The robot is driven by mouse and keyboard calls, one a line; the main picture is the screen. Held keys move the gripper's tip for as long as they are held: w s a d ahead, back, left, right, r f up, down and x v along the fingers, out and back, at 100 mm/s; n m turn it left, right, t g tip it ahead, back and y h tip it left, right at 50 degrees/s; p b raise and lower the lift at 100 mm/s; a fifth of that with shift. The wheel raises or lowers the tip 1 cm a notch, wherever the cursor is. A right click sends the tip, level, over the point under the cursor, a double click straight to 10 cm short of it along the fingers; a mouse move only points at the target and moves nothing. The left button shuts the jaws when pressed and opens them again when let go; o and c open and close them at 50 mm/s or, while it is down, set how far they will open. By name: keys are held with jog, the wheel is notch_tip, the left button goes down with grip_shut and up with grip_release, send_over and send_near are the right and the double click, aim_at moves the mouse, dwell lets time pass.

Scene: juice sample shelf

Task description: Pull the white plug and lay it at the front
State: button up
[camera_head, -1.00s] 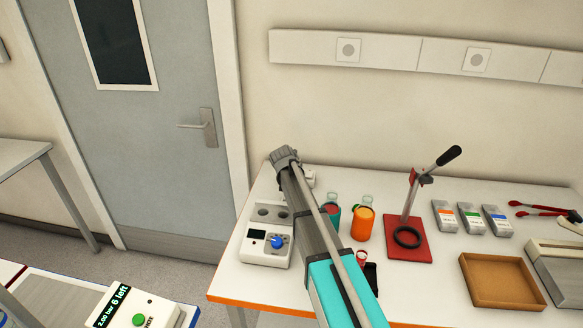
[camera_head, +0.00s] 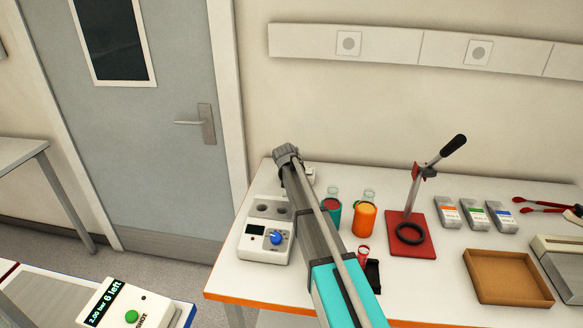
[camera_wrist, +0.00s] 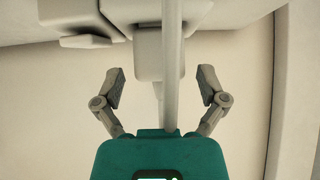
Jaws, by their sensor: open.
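My gripper (camera_head: 286,153) is at the back left of the table, in front of the wall; its fingertips are hard to make out in the head view. In the wrist view my gripper (camera_wrist: 160,88) is open, with its two fingers apart. A pale block-shaped body, seemingly the white plug (camera_wrist: 150,50), is ahead, between and just beyond the fingertips, with a thin cord-like line below it. A pale rod crosses in front and hides part of it. In the head view a small white thing (camera_head: 310,174) shows behind my arm; I cannot tell what it is.
The front left of the table is clear.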

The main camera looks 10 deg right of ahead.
jog(key=shift+b+x, duration=0.7)
jog(key=shift+x, duration=0.85)
jog(key=c, duration=1.2)
